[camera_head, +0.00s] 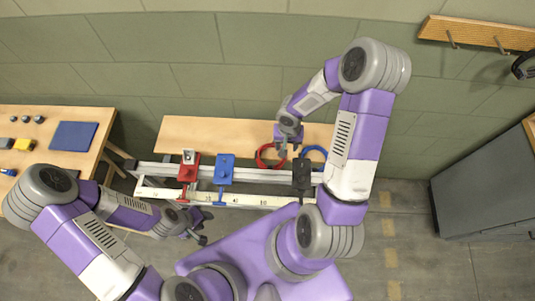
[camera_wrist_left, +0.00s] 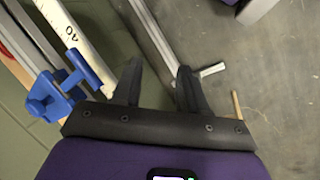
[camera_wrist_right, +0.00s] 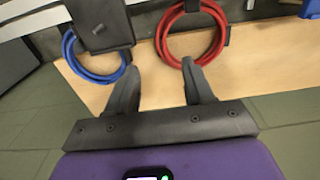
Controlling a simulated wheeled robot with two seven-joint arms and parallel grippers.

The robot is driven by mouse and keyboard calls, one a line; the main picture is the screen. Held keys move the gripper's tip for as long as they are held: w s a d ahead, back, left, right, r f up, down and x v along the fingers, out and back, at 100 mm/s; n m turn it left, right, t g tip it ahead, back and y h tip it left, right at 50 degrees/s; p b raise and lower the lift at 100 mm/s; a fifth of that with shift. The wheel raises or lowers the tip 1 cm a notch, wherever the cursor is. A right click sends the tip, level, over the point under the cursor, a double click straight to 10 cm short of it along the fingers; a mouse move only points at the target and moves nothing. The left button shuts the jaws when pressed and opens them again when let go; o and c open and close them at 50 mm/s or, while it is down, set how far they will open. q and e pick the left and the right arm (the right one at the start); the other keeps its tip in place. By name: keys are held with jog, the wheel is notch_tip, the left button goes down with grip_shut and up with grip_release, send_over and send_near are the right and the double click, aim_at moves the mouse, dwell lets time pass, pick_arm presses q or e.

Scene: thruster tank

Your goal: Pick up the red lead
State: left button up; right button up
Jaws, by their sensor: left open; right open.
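The red lead (camera_head: 262,156) is a coiled loop on the wooden table behind the rail, right of the middle in the head view. In the right wrist view the red lead (camera_wrist_right: 218,42) is a large ring just beyond the fingertips. My right gripper (camera_wrist_right: 160,75) is open and empty, its fingers pointing at the lower edge of the red coil; I cannot tell whether they touch it. In the head view the right gripper (camera_head: 288,143) hangs over the table beside the coil. My left gripper (camera_wrist_left: 157,75) is open and empty, low at the front of the rail, away from the red lead.
A blue lead (camera_head: 314,152) lies right of the red one. A black box (camera_head: 302,175), a blue clamp (camera_head: 223,170) and a red clamp (camera_head: 188,168) sit on the rail (camera_head: 255,176). A side table (camera_head: 92,155) stands left, a grey cabinet (camera_head: 480,185) right.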

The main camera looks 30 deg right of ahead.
jog(key=shift+w+f+b, duration=0.25)
jog(key=shift+f, duration=0.35)
jog(key=shift+w+f+b, duration=0.25)
jog(key=shift+f, duration=0.3)
jog(key=shift+s+f, duration=0.1)
jog(key=shift+f, duration=0.65)
notch_tip(320, 180, down, 6)
jog(key=shift+r+b, duration=0.1)
jog(key=shift+b, duration=0.8)
pick_arm(q)
jog(key=f, duration=0.2)
jog(key=w+f, duration=0.1)
jog(key=shift+f, duration=0.4)
pick_arm(e)
jog(key=shift+c, duration=0.4)
grip_shut()
